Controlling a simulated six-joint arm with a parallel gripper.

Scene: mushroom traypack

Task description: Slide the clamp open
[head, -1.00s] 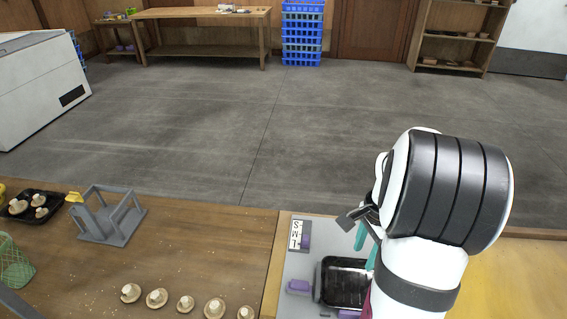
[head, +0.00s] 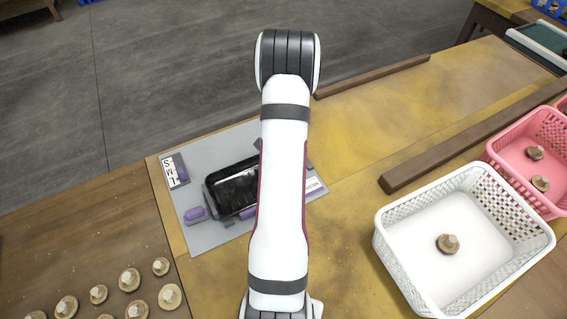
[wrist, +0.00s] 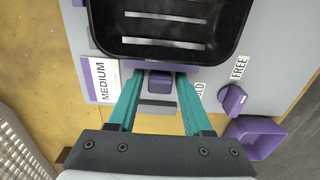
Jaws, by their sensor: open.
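In the wrist view a purple block (wrist: 160,84) on a grey slide piece (wrist: 157,106) sits at the near edge of a black tray (wrist: 165,52); it looks like the clamp's handle. My gripper (wrist: 160,77) has its two teal fingers apart, one on each side of the block. Whether they touch it I cannot tell. A "MEDIUM" label (wrist: 100,80) lies left of the fingers. A purple knob (wrist: 233,100) is at right, by a "FREE" label (wrist: 239,67) and a partly covered one. In the head view my arm hides the gripper and the block.
The grey fixture board (head: 207,237) holds the black tray (head: 238,186) in the head view. A white basket (head: 405,262) with one mushroom and a pink basket (head: 520,146) stand at right. Several mushrooms lie at lower left. A wooden rail (head: 430,165) crosses the table.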

